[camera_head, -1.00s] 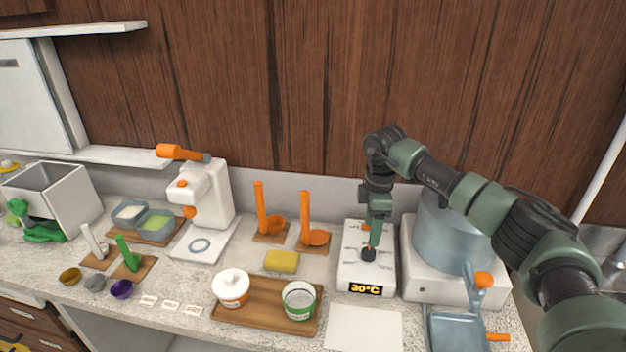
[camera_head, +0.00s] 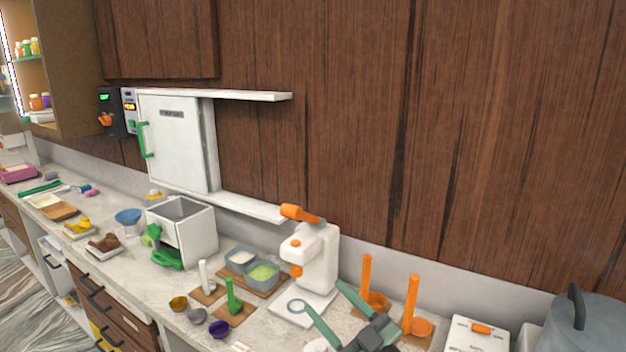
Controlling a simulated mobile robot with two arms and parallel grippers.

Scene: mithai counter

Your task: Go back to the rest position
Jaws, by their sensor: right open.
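My right gripper (camera_head: 324,294) is at the bottom of the view, right of centre. Its two green fingers are spread open with nothing between them, and they point up and left. It appears in front of the white and orange machine (camera_head: 310,255) and covers part of the counter there. Most of the right arm is out of view. My left gripper is not in view.
The stone counter (camera_head: 140,262) runs along the wall. Near the gripper are two orange ladles (camera_head: 367,275) (camera_head: 411,305), a white device (camera_head: 478,335) and a large pot (camera_head: 580,325). A white open box (camera_head: 190,238) stands left, below a white cabinet (camera_head: 175,140).

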